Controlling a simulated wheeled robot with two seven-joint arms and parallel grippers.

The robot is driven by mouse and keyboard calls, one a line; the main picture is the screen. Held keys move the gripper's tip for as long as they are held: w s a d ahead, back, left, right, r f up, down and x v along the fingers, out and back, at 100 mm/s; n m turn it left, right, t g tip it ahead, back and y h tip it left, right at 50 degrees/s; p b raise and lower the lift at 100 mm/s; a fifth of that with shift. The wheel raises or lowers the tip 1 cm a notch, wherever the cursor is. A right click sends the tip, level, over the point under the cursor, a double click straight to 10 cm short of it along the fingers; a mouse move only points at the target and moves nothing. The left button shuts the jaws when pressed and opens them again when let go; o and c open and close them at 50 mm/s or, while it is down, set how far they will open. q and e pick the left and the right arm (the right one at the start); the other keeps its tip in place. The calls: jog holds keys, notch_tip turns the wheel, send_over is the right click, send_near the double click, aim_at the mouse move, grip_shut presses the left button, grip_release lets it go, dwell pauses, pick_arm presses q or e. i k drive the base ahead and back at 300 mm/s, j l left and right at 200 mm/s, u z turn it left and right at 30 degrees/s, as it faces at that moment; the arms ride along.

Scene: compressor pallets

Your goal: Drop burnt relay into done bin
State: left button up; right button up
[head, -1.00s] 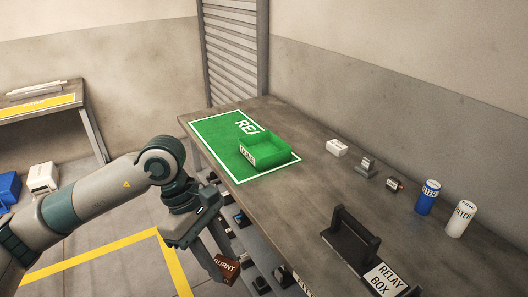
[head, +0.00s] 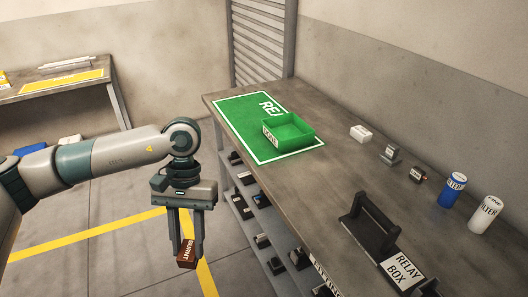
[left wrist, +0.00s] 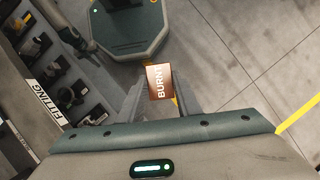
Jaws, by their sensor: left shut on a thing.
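The burnt relay (head: 187,254) is a small brown block with a white "BURNT" label. My left gripper (head: 186,246) is shut on it and points down, holding it over the open floor left of the workbench. In the left wrist view the relay (left wrist: 159,82) sits between the two fingertips. The done bin (head: 289,131) is a green open box on the green mat at the far end of the workbench, right of and above my gripper in the head view. Its inside looks empty from here. My right gripper is not in view.
The workbench (head: 330,180) also bears a black handled holder by the "RELAY BOX" label (head: 403,267), two filter cans (head: 453,190) and several small parts. Shelves with parts (head: 262,240) are under it. Another table (head: 55,88) stands at the back left. Floor around the gripper is clear.

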aim_at(282, 137)
jog(key=i+j, duration=0.3)
jog(key=j, duration=0.15)
jog(key=i+j, duration=0.65)
jog(key=j, duration=0.2)
jog(key=z, duration=1.25)
jog(key=i, duration=0.5)
jog(key=z, duration=0.05)
